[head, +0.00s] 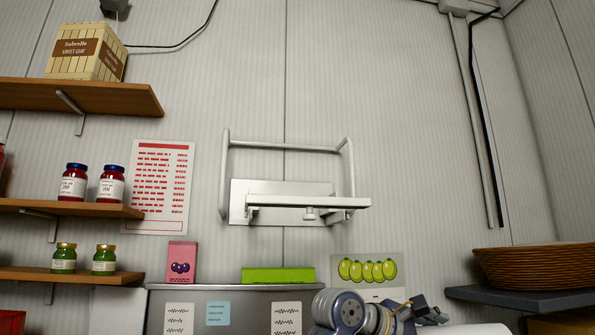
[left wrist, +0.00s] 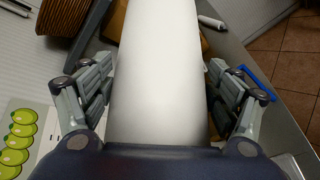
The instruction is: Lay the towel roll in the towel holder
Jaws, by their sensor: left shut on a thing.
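The towel holder (head: 290,190) is a white wall-mounted frame in the middle of the head view, with a flat bar across its front. Nothing lies in it. The towel roll (left wrist: 158,80) is a plain white cylinder filling the middle of the left wrist view. My left gripper (left wrist: 160,92) is shut on it, with one finger on each side. In the head view my left gripper (head: 416,311) is at the bottom edge, below and to the right of the holder. The roll is mostly out of that view. My right gripper is not in view.
Shelves with jars (head: 110,184) and a crate (head: 87,52) are on the left wall. A grey cabinet top (head: 230,287) below the holder carries a pink box (head: 181,262) and a green box (head: 278,275). A wicker basket (head: 535,265) stands on a right shelf.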

